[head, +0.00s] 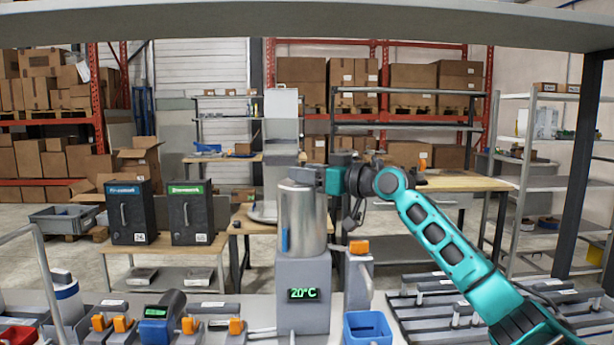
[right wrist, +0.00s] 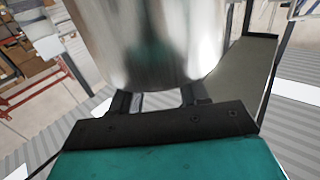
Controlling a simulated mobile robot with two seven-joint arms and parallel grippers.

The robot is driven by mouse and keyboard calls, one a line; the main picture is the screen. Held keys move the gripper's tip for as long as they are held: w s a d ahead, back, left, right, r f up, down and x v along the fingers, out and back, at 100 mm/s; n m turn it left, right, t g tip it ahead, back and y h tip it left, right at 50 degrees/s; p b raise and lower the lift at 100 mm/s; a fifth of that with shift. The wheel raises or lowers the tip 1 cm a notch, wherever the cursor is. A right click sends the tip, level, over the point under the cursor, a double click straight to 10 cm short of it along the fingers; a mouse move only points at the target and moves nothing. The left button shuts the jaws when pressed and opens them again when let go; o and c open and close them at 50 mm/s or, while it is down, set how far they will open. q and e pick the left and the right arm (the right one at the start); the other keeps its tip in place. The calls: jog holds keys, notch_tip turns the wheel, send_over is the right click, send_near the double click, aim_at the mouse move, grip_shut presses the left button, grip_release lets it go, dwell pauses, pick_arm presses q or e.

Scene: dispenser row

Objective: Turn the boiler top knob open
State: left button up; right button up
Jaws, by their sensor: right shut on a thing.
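The boiler is a shiny steel cylinder (head: 303,222) on a grey base (head: 302,268) with a green 20°C display (head: 303,294). It stands upright in the middle of the head view. My right gripper (head: 318,178) is at the top of the cylinder, reaching in from the right, shut on the top knob. The knob is mostly hidden by the gripper, so its angle cannot be told. In the right wrist view, the steel cylinder (right wrist: 150,40) fills the upper middle, just beyond the dark gripper fingers (right wrist: 158,98). My left gripper is not in view.
A blue bin (head: 368,328) stands at the right of the boiler base. An orange-topped dispenser (head: 358,247) is right beside the boiler. Several orange-handled dispensers line the counter at the left. A grey beam (head: 300,22) crosses overhead.

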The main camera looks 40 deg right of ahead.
jog(key=n+y, duration=0.1)
jog(key=y, duration=0.1)
jog(key=shift+d+n+g+y, duration=0.2)
jog(key=shift+n+g+y, duration=0.1)
jog(key=shift+n+g, duration=0.1)
jog(key=shift+w+d+r+n+g+y, duration=0.1)
jog(key=shift+n+g+y, duration=0.3)
jog(key=shift+n+y, duration=0.45)
jog(key=n+g+y, duration=0.2)
jog(key=y, duration=0.2)
jog(key=shift+w+d, duration=0.1)
jog(key=shift+n+g+y+p, duration=0.3)
jog(key=shift+n+g+y, duration=0.45)
jog(key=shift+n+g, duration=0.1)
jog(key=shift+w+f+n+g+y, duration=0.1)
jog(key=shift+f+n+g+y, duration=0.15)
jog(key=shift+n+g+y, duration=0.3)
jog(key=o, duration=1)
jog(key=shift+o, duration=0.3)
jog(key=shift+r, duration=0.1)
jog(key=shift+d, duration=0.1)
